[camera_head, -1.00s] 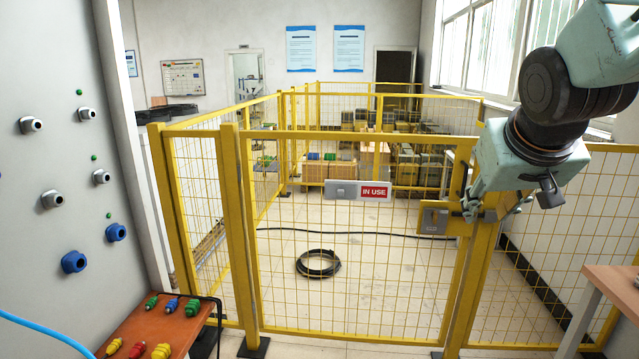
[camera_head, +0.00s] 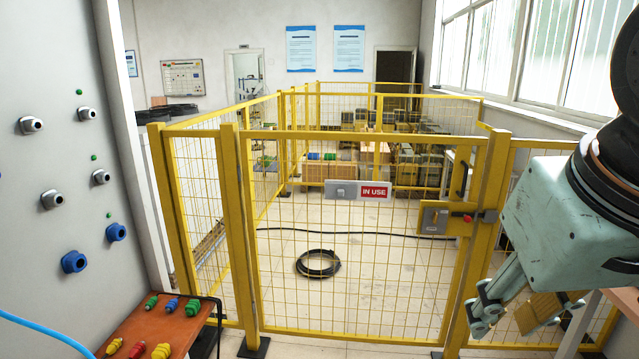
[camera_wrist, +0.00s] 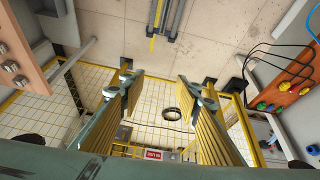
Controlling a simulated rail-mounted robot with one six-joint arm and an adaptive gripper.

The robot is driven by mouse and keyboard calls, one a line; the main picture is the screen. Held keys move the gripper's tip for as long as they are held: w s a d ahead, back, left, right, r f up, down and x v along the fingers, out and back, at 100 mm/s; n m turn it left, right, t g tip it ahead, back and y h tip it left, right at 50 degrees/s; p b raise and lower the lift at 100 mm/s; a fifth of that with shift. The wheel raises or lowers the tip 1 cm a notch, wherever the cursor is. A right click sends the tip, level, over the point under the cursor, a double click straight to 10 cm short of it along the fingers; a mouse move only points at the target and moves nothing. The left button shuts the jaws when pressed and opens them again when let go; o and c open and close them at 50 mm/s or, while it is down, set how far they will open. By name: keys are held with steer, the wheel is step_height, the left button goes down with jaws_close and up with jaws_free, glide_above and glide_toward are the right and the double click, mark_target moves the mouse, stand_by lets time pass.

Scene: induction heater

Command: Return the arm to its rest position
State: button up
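My gripper (camera_head: 525,312) is at the lower right of the head view, hanging from my teal wrist and in front of the yellow mesh fence. In the wrist view my gripper (camera_wrist: 160,82) has its two ribbed yellow finger pads well apart, with nothing between them. It is open and empty. It is to the right of and below the gate latch (camera_head: 435,220), apart from it. Most of my arm is outside the head view, past the right edge.
The yellow mesh gate (camera_head: 350,250) stands ahead, with a red "IN USE" sign (camera_head: 374,192). A black cable coil (camera_head: 318,263) lies behind it. An orange bench (camera_head: 160,325) with coloured connectors is at lower left, beside a grey panel (camera_head: 60,130). A brown table (camera_head: 622,298) is close to my gripper.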

steer(key=s+a+f+g, duration=0.1)
steer(key=s+a, duration=0.1)
steer(key=s, duration=0.5)
steer(key=shift+s+a+f+y, duration=0.3)
steer(key=shift+s+f, duration=0.1)
steer(key=shift+c, duration=0.7)
stand_by(0.9)
